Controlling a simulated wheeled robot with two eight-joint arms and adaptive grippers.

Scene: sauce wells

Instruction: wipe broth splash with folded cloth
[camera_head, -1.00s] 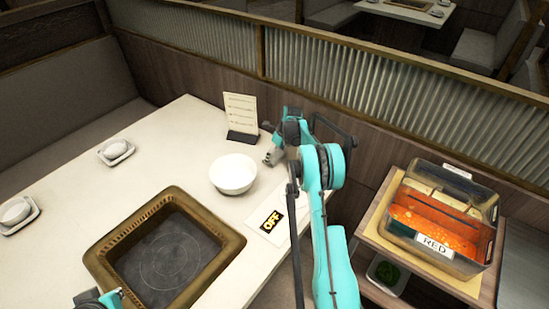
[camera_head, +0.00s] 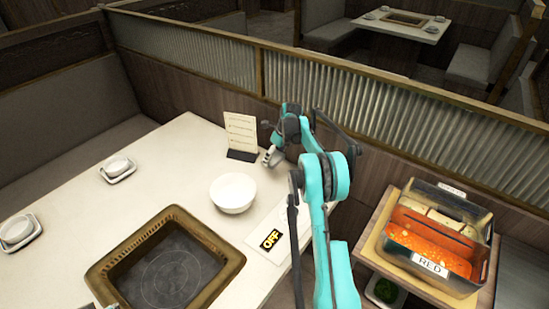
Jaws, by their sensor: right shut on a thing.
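My right gripper (camera_head: 271,157) is over the far right part of the white table, beside the base of the menu card and behind the white bowl (camera_head: 233,193). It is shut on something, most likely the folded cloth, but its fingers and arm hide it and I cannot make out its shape. I see no clear broth splash on the tabletop. Only a sliver of my left arm shows at the bottom left edge, too little to tell its gripper's state.
A menu card (camera_head: 241,136) stands at the table's back edge. A brass-framed cooktop (camera_head: 222,277), an OFF card (camera_head: 271,239) and small dishes (camera_head: 117,169) share the table. A cart with a RED-labelled broth container (camera_head: 430,264) stands right. The table's middle left is clear.

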